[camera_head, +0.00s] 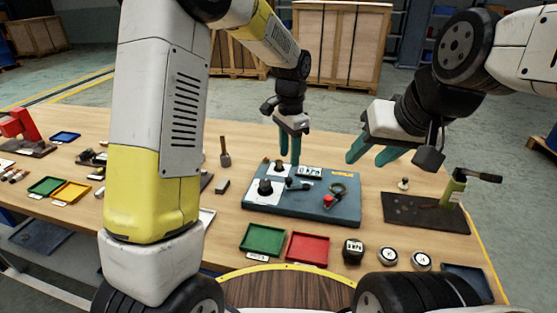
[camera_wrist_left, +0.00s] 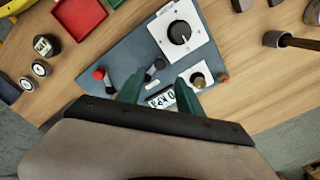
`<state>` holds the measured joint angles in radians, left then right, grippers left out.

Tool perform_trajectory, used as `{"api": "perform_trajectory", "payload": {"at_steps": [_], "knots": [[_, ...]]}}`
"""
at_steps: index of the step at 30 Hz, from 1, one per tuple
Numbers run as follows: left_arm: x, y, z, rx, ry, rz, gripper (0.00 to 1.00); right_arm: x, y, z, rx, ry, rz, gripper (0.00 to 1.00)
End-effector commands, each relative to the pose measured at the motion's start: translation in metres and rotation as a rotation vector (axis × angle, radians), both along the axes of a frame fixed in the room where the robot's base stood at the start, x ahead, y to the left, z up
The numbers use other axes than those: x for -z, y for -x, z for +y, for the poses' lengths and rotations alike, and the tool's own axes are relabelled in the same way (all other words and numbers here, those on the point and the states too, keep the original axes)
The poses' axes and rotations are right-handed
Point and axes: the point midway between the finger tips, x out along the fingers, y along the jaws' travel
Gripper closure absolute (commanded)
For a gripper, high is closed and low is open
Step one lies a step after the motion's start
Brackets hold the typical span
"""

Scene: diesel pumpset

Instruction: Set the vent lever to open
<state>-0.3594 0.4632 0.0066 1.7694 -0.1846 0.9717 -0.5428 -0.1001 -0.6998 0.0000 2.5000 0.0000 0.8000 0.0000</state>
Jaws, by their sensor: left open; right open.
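A blue-grey panel (camera_head: 304,214) lies on the table in the middle of the head view. It carries a black rotary knob (camera_head: 266,187) on a white plate, a small black lever (camera_head: 298,184) and a red knob (camera_head: 328,201). The left wrist view shows the same knob (camera_wrist_left: 179,32), black lever (camera_wrist_left: 155,67) and red part (camera_wrist_left: 99,74). I cannot tell for sure which part is the vent lever or its setting. My left gripper (camera_head: 290,157) points down, open and empty, above the panel's back edge. My right gripper (camera_head: 372,155) is open and empty, right of and above the panel.
A green tray (camera_head: 263,240) and a red tray (camera_head: 307,248) lie in front of the panel. Round gauges (camera_head: 388,256) sit to their right. A dark mat (camera_head: 405,213) with a green bottle-shaped tool (camera_head: 452,190) lies at right. A wooden-handled tool (camera_head: 225,152) stands at back left.

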Motion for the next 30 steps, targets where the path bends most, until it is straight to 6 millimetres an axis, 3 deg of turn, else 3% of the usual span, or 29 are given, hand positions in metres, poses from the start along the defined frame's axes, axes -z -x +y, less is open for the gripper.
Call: {"api": "perform_trajectory", "payload": {"at_steps": [15,27,30], "knots": [[0.069,0.000,-0.001,0.003,-0.002,0.004,0.57,0.000,0.000,0.000,0.000,0.000,0.000,0.57],[0.079,0.000,-0.001,0.002,-0.001,0.002,0.57,0.000,0.000,0.000,0.000,0.000,0.000,0.57],[0.079,0.000,-0.001,0.002,-0.001,0.002,0.75,0.000,0.000,0.000,0.000,0.000,0.000,0.57]]}}
